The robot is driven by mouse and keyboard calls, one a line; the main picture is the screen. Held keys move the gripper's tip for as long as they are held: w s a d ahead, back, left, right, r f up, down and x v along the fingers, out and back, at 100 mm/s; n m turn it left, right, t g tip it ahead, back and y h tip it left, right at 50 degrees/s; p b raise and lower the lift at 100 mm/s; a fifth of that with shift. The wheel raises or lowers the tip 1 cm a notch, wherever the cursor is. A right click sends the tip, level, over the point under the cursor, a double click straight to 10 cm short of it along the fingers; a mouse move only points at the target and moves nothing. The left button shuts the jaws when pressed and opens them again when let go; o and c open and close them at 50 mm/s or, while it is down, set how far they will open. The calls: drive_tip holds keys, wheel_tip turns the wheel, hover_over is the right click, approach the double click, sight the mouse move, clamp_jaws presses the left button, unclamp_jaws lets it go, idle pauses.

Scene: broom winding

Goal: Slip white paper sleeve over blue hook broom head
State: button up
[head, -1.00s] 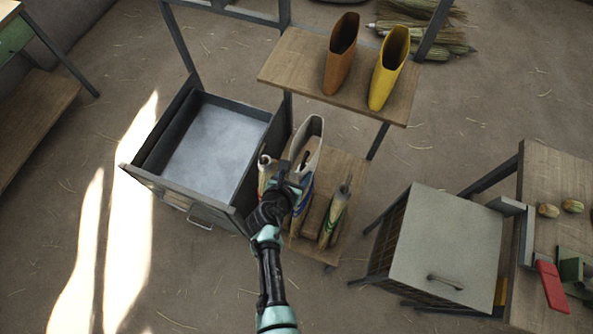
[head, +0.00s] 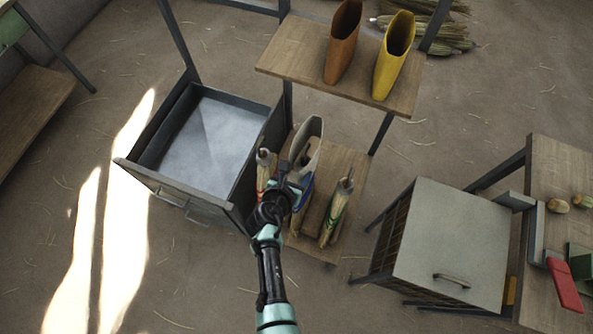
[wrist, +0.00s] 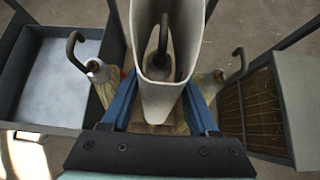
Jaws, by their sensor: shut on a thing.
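The white paper sleeve (head: 315,132) stands upright at the left part of the low wooden shelf. In the wrist view the sleeve (wrist: 165,103) is between the blue fingers of my gripper (wrist: 163,105), which is shut on it. A dark hook (wrist: 163,45) shows inside the sleeve's open top, so the sleeve appears to be around it. How far down the sleeve reaches is hidden. A blue band (head: 303,192) shows on the middle broom head beside my gripper (head: 291,186). Two other hooked broom heads stand on either side, left (head: 264,165) and right (head: 338,210).
An open metal drawer (head: 177,187) lies close on the left. An orange sleeve (head: 341,45) and a yellow sleeve (head: 394,55) stand on the upper shelf (head: 290,60). A grey-topped cabinet (head: 450,235) stands to the right. Bare floor lies between shelf and cabinet.

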drive_tip(key=shift+f+b, duration=1.6)
drive_tip(key=shift+f, duration=0.4)
drive_tip(key=shift+f+b, duration=5.85)
drive_tip(key=shift+f, duration=0.65)
drive_tip(key=shift+f, duration=0.1)
wheel_tip(320, 180, down, 11)
drive_tip(key=b, duration=1)
drive_tip(key=shift+r, duration=0.2)
drive_tip(key=shift+f+b, duration=0.7)
drive_tip(key=shift+f, duration=0.1)
